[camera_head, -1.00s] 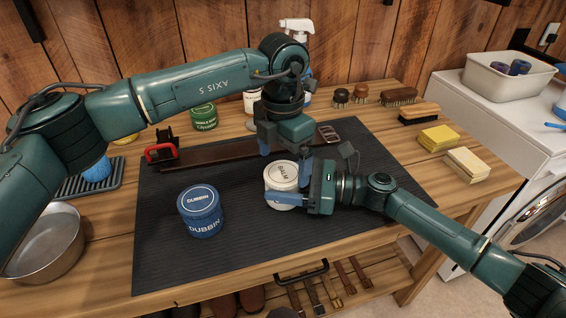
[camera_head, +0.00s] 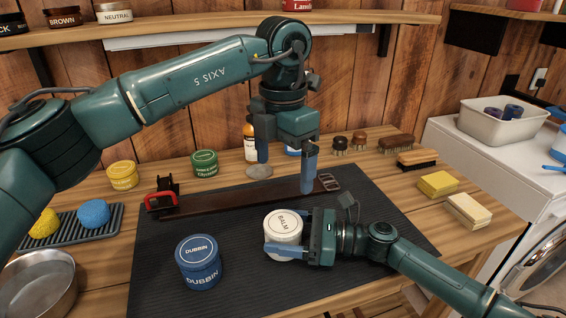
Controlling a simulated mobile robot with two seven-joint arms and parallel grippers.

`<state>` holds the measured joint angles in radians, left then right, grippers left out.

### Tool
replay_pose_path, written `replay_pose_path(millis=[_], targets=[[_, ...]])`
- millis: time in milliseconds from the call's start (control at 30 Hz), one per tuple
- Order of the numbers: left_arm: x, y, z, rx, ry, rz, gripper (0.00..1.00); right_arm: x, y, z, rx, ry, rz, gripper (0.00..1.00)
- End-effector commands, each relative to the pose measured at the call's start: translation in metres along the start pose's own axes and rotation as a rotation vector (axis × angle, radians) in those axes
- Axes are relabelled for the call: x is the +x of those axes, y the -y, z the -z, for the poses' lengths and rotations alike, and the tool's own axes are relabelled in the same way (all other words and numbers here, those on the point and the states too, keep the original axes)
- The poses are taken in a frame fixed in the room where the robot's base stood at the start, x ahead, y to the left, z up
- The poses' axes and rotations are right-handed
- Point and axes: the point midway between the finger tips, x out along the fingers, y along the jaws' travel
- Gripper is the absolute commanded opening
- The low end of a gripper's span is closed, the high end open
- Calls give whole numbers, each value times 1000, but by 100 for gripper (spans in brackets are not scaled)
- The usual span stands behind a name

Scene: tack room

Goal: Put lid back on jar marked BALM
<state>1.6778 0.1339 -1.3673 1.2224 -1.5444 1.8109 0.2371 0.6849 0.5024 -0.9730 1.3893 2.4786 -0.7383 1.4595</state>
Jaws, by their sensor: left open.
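The white jar marked BALM (camera_head: 283,231) stands upright on the dark mat. A white round top lettered BALM (camera_head: 283,220) sits on it and looks level; whether it is fully seated I cannot tell. My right gripper (camera_head: 288,244) comes from the right and holds the jar, one blue finger across its front; the other finger is hidden behind it. My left gripper (camera_head: 285,168) is open and empty, fingers pointing down, above and behind the jar, apart from it.
A blue DUBBIN jar (camera_head: 199,262) stands left of the BALM jar. A leather strap (camera_head: 235,197) lies behind both on the mat (camera_head: 160,285). Green (camera_head: 205,163) and yellow (camera_head: 122,175) tins, a spray bottle (camera_head: 250,140), a grey flat piece (camera_head: 259,171) and brushes (camera_head: 396,142) line the back.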

Motion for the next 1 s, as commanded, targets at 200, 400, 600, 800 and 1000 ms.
replay_pose_path(millis=[200,400,600,800,1000], targets=[[0,0,0,0,0,0,93,0,0,0,0,0,0,91],[0,0,0,0,0,0,93,0,0,0,0,0,0,91],[2,0,0,0,0,0,93,-13,0,1,0,1,1,91],[7,0,0,0,0,0,93,-55,0,3,2,-3,3,91],[12,0,0,0,0,0,93,-98,0,2,2,-2,3,91]])
